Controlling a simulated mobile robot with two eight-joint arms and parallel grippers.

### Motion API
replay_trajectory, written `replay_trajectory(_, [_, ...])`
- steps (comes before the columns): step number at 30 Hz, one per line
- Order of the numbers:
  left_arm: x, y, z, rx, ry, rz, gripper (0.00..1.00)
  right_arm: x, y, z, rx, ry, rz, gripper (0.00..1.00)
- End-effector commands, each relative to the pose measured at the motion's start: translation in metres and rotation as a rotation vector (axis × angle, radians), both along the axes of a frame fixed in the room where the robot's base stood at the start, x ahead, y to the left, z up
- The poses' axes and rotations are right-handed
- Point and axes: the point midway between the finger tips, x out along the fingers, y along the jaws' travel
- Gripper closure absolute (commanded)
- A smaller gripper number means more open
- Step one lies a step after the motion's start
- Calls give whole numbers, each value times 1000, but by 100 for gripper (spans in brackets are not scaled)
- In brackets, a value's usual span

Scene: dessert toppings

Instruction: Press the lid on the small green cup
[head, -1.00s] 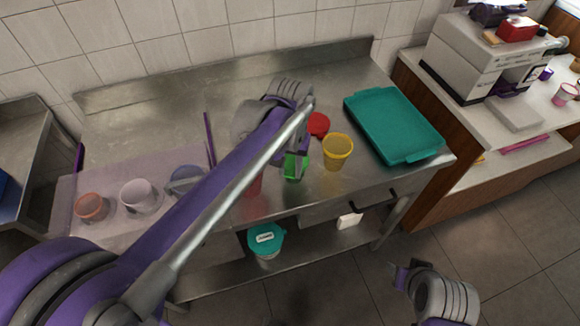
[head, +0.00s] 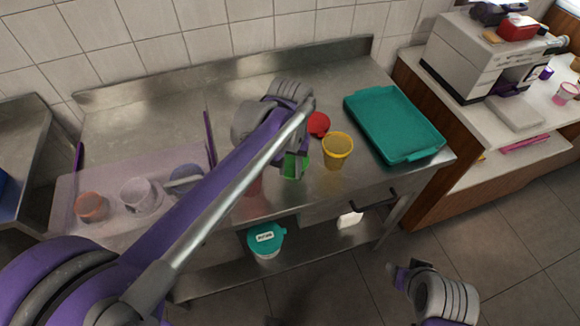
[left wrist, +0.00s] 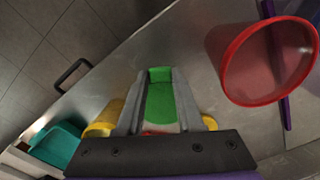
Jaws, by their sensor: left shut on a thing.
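The small green cup (head: 294,167) stands near the front of the metal table, partly hidden by my left gripper (head: 300,156). In the left wrist view, the fingers of my left gripper (left wrist: 160,100) are shut on a green thing (left wrist: 162,106) that fills the gap between them. I cannot tell whether it is the cup or a green lid. No separate green lid shows. My right gripper (head: 398,268) is low at the bottom right, away from the table, and its jaws are not clear.
A red cup (left wrist: 262,62) is close beside my left gripper. A teal tray (head: 395,124) lies on the right.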

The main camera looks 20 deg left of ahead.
Motion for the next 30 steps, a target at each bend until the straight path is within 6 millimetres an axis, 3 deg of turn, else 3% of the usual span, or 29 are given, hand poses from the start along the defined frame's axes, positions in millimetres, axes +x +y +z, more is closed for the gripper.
replay_trajectory(14, [0,0,-2,0,0,0,100,0,0,-1,0,1,0,50])
replay_trajectory(15, [0,0,-2,0,0,0,57,0,0,-1,0,1,0,50])
replay_trajectory(18, [0,0,-2,0,0,0,39,0,0,-1,0,1,0,50])
replay_trajectory(20, [0,0,-2,0,0,0,29,0,0,-1,0,1,0,50])
replay_trajectory(26, [0,0,-2,0,0,0,29,0,0,-1,0,1,0,50])
replay_trajectory(30, [0,0,-2,0,0,0,6,0,0,-1,0,1,0,50])
